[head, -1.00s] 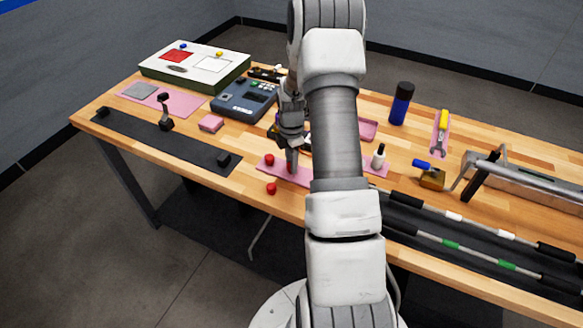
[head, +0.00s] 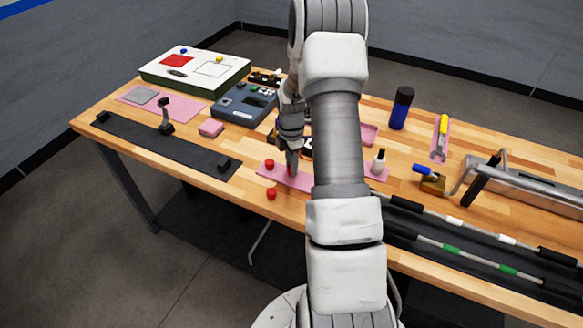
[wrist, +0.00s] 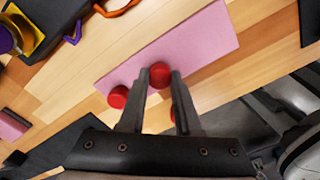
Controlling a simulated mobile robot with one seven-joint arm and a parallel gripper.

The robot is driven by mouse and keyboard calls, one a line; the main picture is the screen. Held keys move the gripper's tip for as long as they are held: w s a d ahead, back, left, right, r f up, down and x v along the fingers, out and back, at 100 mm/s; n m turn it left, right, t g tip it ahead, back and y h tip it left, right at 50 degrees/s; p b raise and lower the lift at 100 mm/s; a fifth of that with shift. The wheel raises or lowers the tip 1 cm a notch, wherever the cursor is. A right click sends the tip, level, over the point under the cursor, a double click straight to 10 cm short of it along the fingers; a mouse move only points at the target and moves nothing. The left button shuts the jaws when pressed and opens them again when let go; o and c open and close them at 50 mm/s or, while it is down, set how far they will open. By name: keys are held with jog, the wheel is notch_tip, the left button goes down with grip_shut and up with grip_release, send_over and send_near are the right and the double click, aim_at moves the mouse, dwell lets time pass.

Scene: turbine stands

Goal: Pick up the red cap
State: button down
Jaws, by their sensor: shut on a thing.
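My gripper (wrist: 161,75) is shut on a red cap (wrist: 160,75), with one finger on each side of it, over the pink mat (wrist: 200,45). In the head view, my gripper (head: 292,172) points down at the mat, and the fingers mostly hide the held cap. A second red cap (wrist: 118,97) is left of the fingers in the wrist view; a third (wrist: 172,114) is partly hidden behind the right finger. In the head view, one loose cap (head: 270,164) is on the mat's left part and another (head: 271,194) on the wood near the table's front edge.
A dark blue device (head: 243,104) stands behind the gripper. A black strip (head: 165,145) lies to the left. A small white bottle (head: 379,161) and a blue-and-black bottle (head: 401,108) stand to the right. My arm hides the middle of the table.

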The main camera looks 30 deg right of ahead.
jog(key=r, duration=0.2)
jog(key=d+r, duration=0.1)
jog(key=shift+s+d+r+b, duration=0.1)
jog(key=shift+s+r+b, duration=0.2)
jog(key=shift+r+b, duration=0.1)
jog(key=s+d+r+b, duration=0.1)
jog(key=s+d+r, duration=0.4)
jog(key=d, duration=0.4)
jog(key=shift+s+r, duration=0.15)
jog(key=shift+r, duration=0.5)
jog(key=c, duration=1.2)
grip_release()
grip_shut()
jog(key=shift+a, duration=0.1)
